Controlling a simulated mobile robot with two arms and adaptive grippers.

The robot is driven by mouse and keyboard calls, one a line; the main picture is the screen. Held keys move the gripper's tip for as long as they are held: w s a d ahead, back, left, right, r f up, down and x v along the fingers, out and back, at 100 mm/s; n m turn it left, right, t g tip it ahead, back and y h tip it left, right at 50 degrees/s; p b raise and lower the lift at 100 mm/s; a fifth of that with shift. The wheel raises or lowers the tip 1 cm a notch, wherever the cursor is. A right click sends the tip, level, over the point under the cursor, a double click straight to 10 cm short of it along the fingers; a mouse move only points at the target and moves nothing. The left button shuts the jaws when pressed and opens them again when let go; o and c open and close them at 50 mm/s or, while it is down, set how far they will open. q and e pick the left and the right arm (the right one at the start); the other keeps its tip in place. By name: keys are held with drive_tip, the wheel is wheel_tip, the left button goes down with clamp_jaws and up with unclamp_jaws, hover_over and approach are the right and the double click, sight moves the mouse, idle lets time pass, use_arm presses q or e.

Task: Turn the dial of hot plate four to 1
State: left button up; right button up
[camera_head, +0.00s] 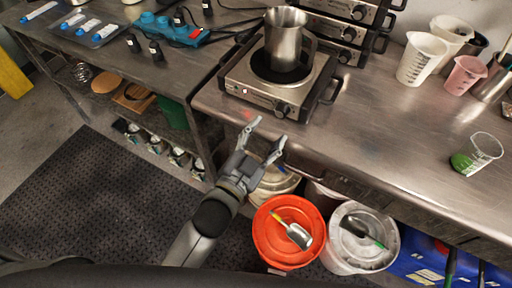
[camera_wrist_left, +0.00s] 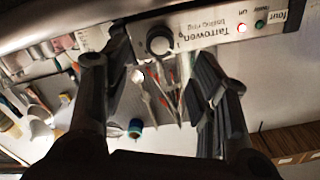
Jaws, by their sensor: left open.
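Hot plate four (camera_head: 258,96) is a steel unit at the front edge of the steel bench, with a metal jug (camera_head: 286,40) on its round plate. Its black dial (camera_head: 281,109) is on the front panel. In the left wrist view the dial (camera_wrist_left: 158,40) is beside the "Tarrowen" lettering, and the panel's end reads "four". The dial's exact setting is too small to tell. My left gripper (camera_head: 268,134) is open and empty in front of the panel, apart from the dial. In its wrist view the dial appears between the spread fingers (camera_wrist_left: 150,75). My right gripper is out of view.
More hot plates (camera_head: 345,32) are stacked behind. Plastic beakers (camera_head: 421,58) stand at the right, and one with green contents (camera_head: 478,153) lies tilted. An orange bucket (camera_head: 286,232) and a white bucket (camera_head: 361,238) stand below the bench edge. A red lamp (camera_wrist_left: 242,28) glows on the panel.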

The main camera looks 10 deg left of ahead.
use_arm(q)
drive_tip(key=v, duration=0.4)
drive_tip(key=shift+s+a, duration=0.1)
drive_tip(key=shift+s, duration=0.2)
idle(0.3)
drive_tip(key=s+a+f+n+g+y, duration=0.1)
drive_tip(key=s+a+f+g, duration=0.1)
drive_tip(key=f, duration=0.9)
drive_tip(key=s+a+f+n+g+y, duration=0.1)
drive_tip(key=s+a+f+g+y, duration=0.15)
drive_tip(key=f, duration=0.95)
drive_tip(key=s+a+f+n+g, duration=0.1)
drive_tip(key=a+f+g, duration=0.15)
drive_tip(key=f, duration=0.85)
drive_tip(key=s+a+f+n+g+y, duration=0.1)
drive_tip(key=s+a+f+g, duration=0.3)
drive_tip(key=s+f, duration=0.7)
drive_tip(key=s+a+f+n+g+y, duration=0.2)
drive_tip(key=s+a+f, duration=0.6)
drive_tip(key=s, duration=0.9)
wheel_tip(320, 180, down, 3)
drive_tip(key=n+g, duration=0.1)
drive_tip(key=g, duration=0.1)
drive_tip(key=shift+g, duration=0.3)
